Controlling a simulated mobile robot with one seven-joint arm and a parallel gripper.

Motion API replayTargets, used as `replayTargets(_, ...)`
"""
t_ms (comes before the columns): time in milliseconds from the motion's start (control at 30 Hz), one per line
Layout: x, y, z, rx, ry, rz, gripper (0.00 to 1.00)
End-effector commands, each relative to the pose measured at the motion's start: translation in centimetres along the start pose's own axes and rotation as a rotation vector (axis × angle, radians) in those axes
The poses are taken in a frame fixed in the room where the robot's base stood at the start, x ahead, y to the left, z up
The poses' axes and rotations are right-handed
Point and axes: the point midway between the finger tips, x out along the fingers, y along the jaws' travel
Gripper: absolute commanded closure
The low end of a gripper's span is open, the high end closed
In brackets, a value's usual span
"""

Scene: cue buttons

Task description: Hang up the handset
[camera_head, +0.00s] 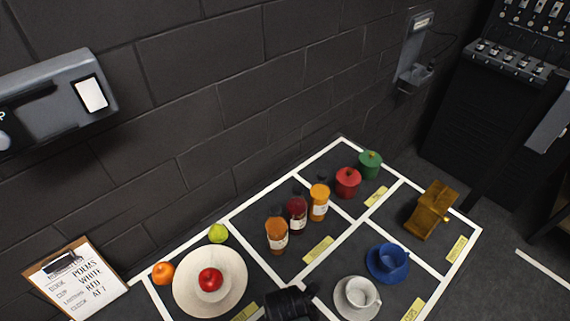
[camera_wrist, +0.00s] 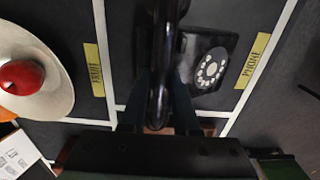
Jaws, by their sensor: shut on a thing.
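In the wrist view, my gripper (camera_wrist: 160,100) is shut on the black handset (camera_wrist: 160,70), which runs up and down the picture between the two fingers. The black phone base (camera_wrist: 206,68) with its white-numbered rotary dial lies just right of the handset, beside a yellow label reading PHONE (camera_wrist: 252,62). The handset overlaps the base's left edge in this view; its height above the base cannot be told. In the head view, a dark shape (camera_head: 290,303) at the bottom edge is cut off, and I cannot tell which part of the phone or gripper it is.
A plate with a red apple (camera_head: 210,281) stands left of the phone area. Cups on saucers (camera_head: 357,297), (camera_head: 388,261), spice jars (camera_head: 297,215), red and green pots (camera_head: 348,182), and a brown grinder (camera_head: 431,209) occupy other white-lined compartments. A dark block wall (camera_head: 200,130) rises behind.

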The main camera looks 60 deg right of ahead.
Motion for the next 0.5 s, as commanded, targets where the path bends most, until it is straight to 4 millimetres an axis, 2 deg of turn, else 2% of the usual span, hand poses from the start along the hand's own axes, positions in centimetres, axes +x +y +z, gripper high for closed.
replayTargets(133, -0.07, 0.05, 0.02, 0.0, -0.001, 0.001, 1.0)
replayTargets(167, -0.07, 0.05, 0.02, 0.0, -0.001, 0.001, 0.67)
replayTargets(333, -0.07, 0.04, 0.02, 0.0, -0.001, 0.001, 0.36)
replayTargets(500, -0.06, 0.03, 0.02, 0.0, 0.0, 0.001, 0.36)
